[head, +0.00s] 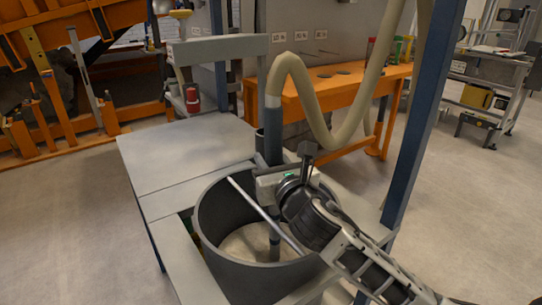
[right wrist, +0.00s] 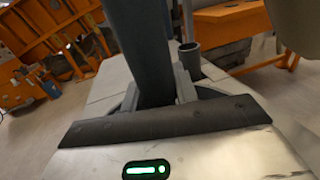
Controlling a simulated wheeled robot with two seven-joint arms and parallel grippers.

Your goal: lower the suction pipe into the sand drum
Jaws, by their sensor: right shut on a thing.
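The suction pipe (head: 273,140) is a blue-grey upright tube with a beige hose (head: 300,85) on its top. My right gripper (head: 272,180) is shut around it, above the sand drum. The pipe also stands between the fingers in the right wrist view (right wrist: 138,45). Its lower part shows below the gripper, inside the dark grey drum (head: 208,235). Pale sand (head: 240,243) lies in the drum. I cannot tell whether the pipe's end touches the sand. My left gripper is not in view.
A thin metal bar (head: 262,212) crosses the drum's opening. A grey table (head: 180,150) surrounds the drum, and a short open tube (right wrist: 190,60) stands behind the pipe. A blue post (head: 425,110) rises at right. An orange bench (head: 330,95) stands behind.

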